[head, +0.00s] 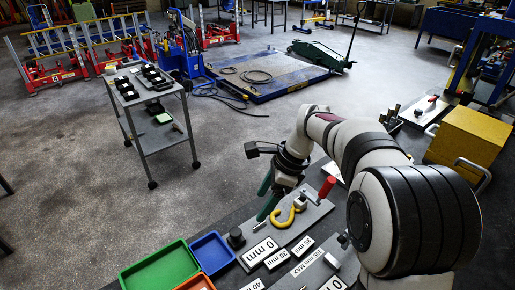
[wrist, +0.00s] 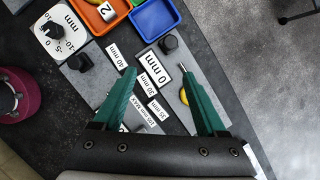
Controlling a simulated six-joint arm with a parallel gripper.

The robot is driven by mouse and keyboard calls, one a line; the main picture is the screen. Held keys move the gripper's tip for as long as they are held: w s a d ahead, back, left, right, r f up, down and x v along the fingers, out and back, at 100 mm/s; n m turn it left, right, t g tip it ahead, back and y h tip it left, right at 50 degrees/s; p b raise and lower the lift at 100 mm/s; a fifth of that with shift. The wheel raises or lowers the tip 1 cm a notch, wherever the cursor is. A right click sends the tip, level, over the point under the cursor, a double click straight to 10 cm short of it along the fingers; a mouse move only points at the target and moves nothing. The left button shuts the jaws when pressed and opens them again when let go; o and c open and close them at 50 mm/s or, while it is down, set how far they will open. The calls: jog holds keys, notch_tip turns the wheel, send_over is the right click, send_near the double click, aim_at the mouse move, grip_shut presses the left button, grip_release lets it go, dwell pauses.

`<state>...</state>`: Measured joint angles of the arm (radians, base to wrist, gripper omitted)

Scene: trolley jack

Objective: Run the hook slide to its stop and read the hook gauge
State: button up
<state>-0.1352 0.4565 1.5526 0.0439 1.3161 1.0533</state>
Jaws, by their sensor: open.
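A yellow hook (head: 287,214) lies on a grey plate with a red handle (head: 327,187) beside it. In the wrist view the hook (wrist: 184,97) is mostly hidden by my right finger. A black knob (head: 236,239) stands at the plate's near end; it also shows in the wrist view (wrist: 168,44). I cannot tell which part is the slide.
Green (head: 160,277), blue (head: 211,254) and orange bins stand at the bench's front left. Smaller signs, including "30 mm" (head: 278,259), lie nearby. A white dial block (wrist: 57,33) and another black knob (wrist: 80,62) show at left. A yellow box (head: 468,137) stands at right.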

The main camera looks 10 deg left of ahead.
aim_at(236, 231)
jog(key=shift+m, duration=0.6)
jog(key=x, duration=0.6)
jog(key=w+x, duration=0.1)
jog(key=x, duration=0.5)
jog(key=w+a+x, duration=0.1)
jog(key=x, duration=0.4)
jog(key=shift+w+a+f, duration=0.15)
jog(key=shift+w, duration=0.1)
jog(key=shift+c, duration=0.2)
grip_shut()
